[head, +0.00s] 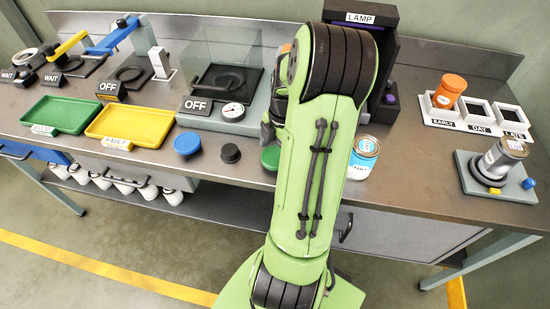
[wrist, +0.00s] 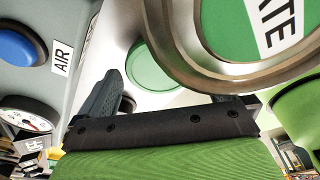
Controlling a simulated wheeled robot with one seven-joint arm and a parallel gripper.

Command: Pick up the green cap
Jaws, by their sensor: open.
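The green cap (head: 270,157) lies on the bench near its front edge, partly hidden behind my green arm in the head view. In the wrist view a round green disc (wrist: 152,66), which looks like this cap, lies on the light surface beyond my fingers. My gripper (wrist: 172,98) is open, with the disc between and ahead of its fingertips, and I see nothing held. The right finger is mostly out of sight below a large metal rim. My arm covers most of the gripper in the head view.
A large metal-rimmed round thing (wrist: 235,50) with a green face looms close at the upper right. A blue cap (head: 187,144) and a black cap (head: 230,153) lie left of the green one. A white-and-blue can (head: 363,157) stands right of my arm.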

